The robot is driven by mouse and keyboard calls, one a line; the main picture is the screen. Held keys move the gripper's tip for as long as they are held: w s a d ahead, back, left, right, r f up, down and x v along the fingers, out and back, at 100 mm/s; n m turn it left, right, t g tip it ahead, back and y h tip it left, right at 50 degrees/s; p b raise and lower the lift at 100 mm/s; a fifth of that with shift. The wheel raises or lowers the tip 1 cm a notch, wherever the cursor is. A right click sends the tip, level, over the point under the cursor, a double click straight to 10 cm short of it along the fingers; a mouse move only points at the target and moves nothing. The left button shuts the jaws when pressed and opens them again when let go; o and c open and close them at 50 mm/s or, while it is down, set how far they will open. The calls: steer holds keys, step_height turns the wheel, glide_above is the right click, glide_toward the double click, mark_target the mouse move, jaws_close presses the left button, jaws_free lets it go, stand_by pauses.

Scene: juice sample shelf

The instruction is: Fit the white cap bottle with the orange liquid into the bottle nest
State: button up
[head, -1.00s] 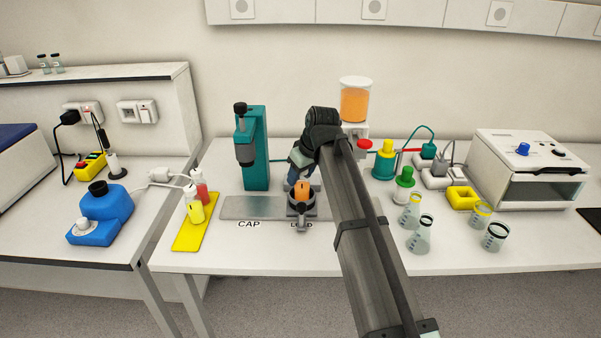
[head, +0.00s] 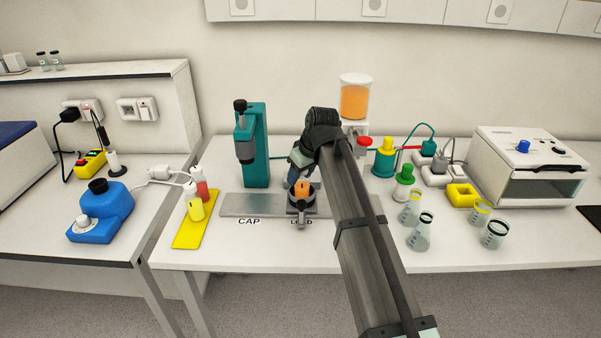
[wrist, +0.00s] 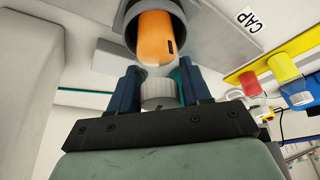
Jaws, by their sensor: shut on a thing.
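My gripper (wrist: 159,88) is shut on the white cap (wrist: 158,94) of the orange bottle, with one dark blue finger on each side. The orange body (wrist: 154,38) points away from the gripper, over or into the grey ring of the bottle nest (wrist: 183,50). In the head view the orange body (head: 302,186) shows at the mouth of the nest (head: 301,207). My gripper (head: 296,177) is just behind it, partly covered by my wrist. I cannot tell how deep the bottle sits; its lower end is hidden.
A teal press (head: 254,150) stands behind the metal plate (head: 250,204) marked CAP, left of the nest. A yellow tray (head: 194,233) with a red and a yellow bottle lies farther left. Several beakers and flasks stand at right. The table front is clear.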

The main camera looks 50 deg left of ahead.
steer(key=shift+f, duration=0.3)
steer(key=o, duration=1.2)
steer(key=shift+r, duration=0.1)
steer(key=v, duration=1.3)
steer(key=shift+d+r, duration=0.1)
steer(key=shift+r, duration=0.2)
